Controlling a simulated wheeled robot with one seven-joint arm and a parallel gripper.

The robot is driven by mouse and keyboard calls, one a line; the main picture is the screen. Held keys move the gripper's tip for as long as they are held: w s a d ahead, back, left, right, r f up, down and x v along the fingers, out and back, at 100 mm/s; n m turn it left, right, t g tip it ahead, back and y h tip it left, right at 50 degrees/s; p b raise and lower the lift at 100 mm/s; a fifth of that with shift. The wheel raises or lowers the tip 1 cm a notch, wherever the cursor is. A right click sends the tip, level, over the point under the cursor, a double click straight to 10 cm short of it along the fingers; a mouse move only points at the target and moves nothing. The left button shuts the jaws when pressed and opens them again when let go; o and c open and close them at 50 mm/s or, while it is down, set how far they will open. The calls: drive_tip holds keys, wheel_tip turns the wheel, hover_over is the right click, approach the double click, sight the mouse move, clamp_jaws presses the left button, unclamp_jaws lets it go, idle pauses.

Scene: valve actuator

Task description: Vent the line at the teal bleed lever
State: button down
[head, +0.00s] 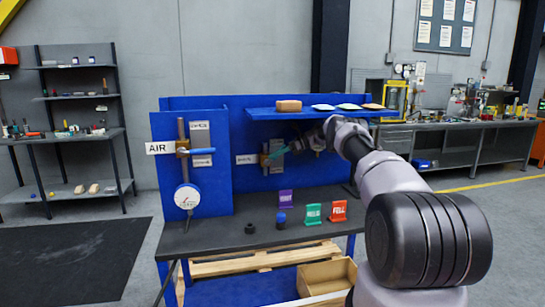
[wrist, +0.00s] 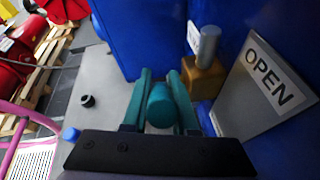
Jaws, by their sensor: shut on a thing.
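The teal bleed lever (head: 277,153) slants up to the right from a small brass valve (head: 265,159) on the blue back panel, under the shelf. In the wrist view the lever's rounded teal grip (wrist: 160,104) lies between the two teal fingers of my gripper (wrist: 159,92), which is shut on it. The brass valve body (wrist: 205,76) with a grey stem shows just right of the fingers. Beside it is a grey plate marked OPEN (wrist: 268,88). In the head view my forearm and wrist hide part of the gripper.
On the left panel are a blue-handled valve (head: 202,151), an AIR label (head: 159,148) and a round gauge (head: 187,197). The blue shelf (head: 300,115) overhangs my wrist. Purple, green and red signs (head: 339,210) and small knobs stand on the bench, whose front left is clear.

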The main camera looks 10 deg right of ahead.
drive_tip(key=c, duration=1)
unclamp_jaws()
drive_tip(key=shift+d, duration=0.1)
drive_tip(key=shift+v, duration=3.65)
drive_tip(key=shift+r, duration=0.1)
